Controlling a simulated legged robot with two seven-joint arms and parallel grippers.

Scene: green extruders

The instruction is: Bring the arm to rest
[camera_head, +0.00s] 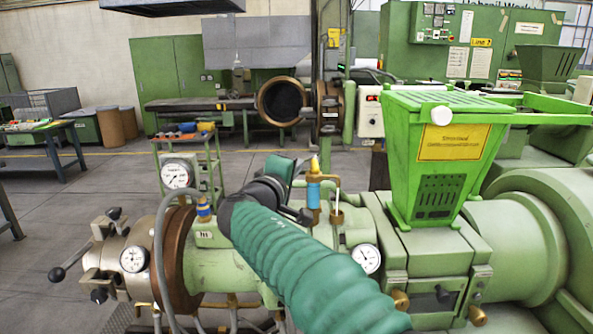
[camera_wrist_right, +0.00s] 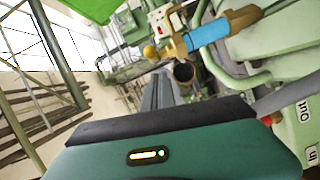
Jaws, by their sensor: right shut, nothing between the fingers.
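My right arm (camera_head: 300,265), in a ribbed teal sleeve, reaches from the bottom of the head view up and to the left over the green extruder (camera_head: 225,265). My right gripper (camera_head: 281,170) is at its far end, small and partly hidden by the wrist, in front of the extruder's barrel. In the right wrist view the dark fingers (camera_wrist_right: 160,92) lie together beyond the teal wrist housing, with nothing held. A blue-banded brass fitting (camera_wrist_right: 208,34) shows near them; whether they touch cannot be told. My left gripper is not in view.
A bright green hopper (camera_head: 437,150) stands on the extruder at right. Pressure gauges (camera_head: 177,176) and a blue sensor fitting (camera_head: 313,193) rise near the arm. A small tool cart (camera_head: 190,160) stands behind. Open floor (camera_head: 70,220) lies to the left.

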